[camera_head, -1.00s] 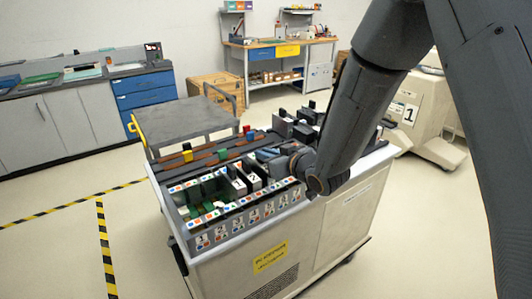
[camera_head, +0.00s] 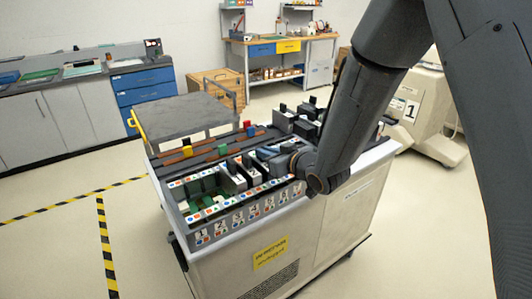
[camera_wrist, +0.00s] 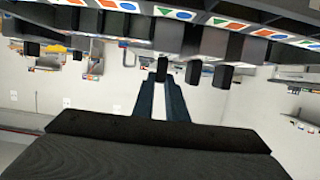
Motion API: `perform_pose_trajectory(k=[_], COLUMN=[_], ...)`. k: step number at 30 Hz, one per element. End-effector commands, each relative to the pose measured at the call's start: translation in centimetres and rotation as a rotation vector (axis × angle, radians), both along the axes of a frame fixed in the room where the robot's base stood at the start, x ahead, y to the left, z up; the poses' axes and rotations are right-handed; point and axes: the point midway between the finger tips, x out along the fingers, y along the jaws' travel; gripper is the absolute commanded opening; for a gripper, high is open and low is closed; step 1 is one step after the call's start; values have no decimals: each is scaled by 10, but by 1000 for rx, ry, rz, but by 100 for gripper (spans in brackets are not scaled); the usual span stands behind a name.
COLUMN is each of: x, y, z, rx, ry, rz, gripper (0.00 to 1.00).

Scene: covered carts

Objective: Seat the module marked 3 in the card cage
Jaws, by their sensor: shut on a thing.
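The card cage (camera_head: 205,236) is set in the top of the white cart, with a row of numbered labels and coloured shapes along its front. Light-faced modules (camera_head: 232,182) with black handles stand in its middle slots; their numbers are too small to read surely. My gripper (camera_head: 283,163) is over the right part of the cage, mostly hidden by my wrist. In the wrist view my gripper (camera_wrist: 162,84) is shut on a black handle (camera_wrist: 162,68). The held module's mark and its lower edge are hidden, so I cannot tell how deep it sits.
Green boards show in the open left slots. More dark modules (camera_head: 305,127) stand at the cart's back right. A grey trolley (camera_head: 185,115) is behind. Floor to the left is clear.

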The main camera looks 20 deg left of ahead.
Motion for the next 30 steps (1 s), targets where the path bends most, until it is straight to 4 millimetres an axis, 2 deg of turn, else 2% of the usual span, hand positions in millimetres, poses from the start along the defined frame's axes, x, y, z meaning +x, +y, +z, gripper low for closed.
perform_pose_trajectory(k=[1,2,5,16,30], x=[0,0,0,-3,-43], y=[0,0,0,-4,-51], z=[0,0,0,0,20], rx=[2,2,2,-1,1], ry=[-1,-1,-1,1,-2], rz=[0,0,0,0,-2], gripper=[0,17,34,34,34])
